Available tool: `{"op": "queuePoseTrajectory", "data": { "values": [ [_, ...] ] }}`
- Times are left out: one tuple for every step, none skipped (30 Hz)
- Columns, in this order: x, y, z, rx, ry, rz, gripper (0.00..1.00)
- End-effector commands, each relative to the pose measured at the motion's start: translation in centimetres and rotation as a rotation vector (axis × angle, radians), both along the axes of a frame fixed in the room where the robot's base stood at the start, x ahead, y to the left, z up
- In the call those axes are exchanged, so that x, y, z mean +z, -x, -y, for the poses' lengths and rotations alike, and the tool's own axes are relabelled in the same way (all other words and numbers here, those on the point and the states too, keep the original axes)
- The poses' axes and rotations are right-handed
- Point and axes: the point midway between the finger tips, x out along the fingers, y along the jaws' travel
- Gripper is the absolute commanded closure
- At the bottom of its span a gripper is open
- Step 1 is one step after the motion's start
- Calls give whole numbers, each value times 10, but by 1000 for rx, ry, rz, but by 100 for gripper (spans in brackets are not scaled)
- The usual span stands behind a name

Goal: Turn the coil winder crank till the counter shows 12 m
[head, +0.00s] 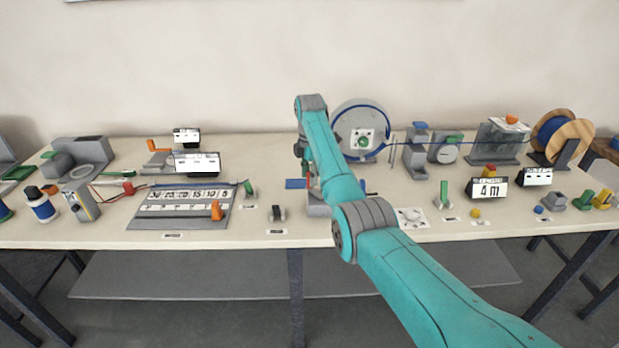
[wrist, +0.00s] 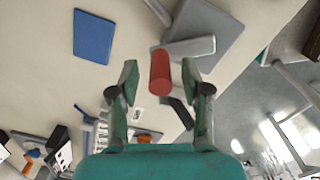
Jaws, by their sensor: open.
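The coil winder has a grey reel (head: 345,112) with blue cable around its rim, standing upright behind my arm. The red crank handle (wrist: 160,72) shows in the wrist view on a grey crank arm (wrist: 190,47). My gripper (wrist: 160,76) is open, with a finger on each side of the red handle and a visible gap on both sides. In the head view my arm hides most of the crank and the gripper. A counter sign (head: 487,188) to the right of my arm reads 4 m.
A blue cable runs right from the reel past a gauge (head: 443,148) to a wooden spool (head: 572,137). A blue pad (wrist: 93,35) lies near the crank. A board with number labels (head: 185,205) lies left on the table. Other small fixtures crowd both sides.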

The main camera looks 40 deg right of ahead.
Motion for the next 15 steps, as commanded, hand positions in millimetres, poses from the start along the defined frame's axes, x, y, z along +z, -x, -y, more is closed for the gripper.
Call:
{"op": "queuePoseTrajectory", "data": {
  "values": [
    [-4, 0, 0, 0, 0, -1, 52],
    [-5, 0, 0, 0, 0, -2, 52],
    [-7, 0, 0, 0, 0, -1, 52],
    [-8, 0, 0, 0, 0, -1, 52],
    [-8, 0, 0, 0, 0, -1, 52],
    [-9, 0, 0, 0, 0, -1, 52],
    [-9, 0, 0, 0, 0, 0, 52],
    [-9, 0, 0, 0, 0, 0, 52],
    [-9, 0, 0, 0, 0, 0, 52],
    [-9, 0, 0, 0, 0, 0, 52],
    [-8, 0, 0, 0, 0, 0, 52],
    [-8, 0, 0, 0, 0, 0, 52],
    [-8, 0, 0, 0, 0, 0, 60],
    [-8, 0, 0, 0, 0, 0, 68],
    [-8, 0, 0, 0, 0, 0, 78]
  ]
}}
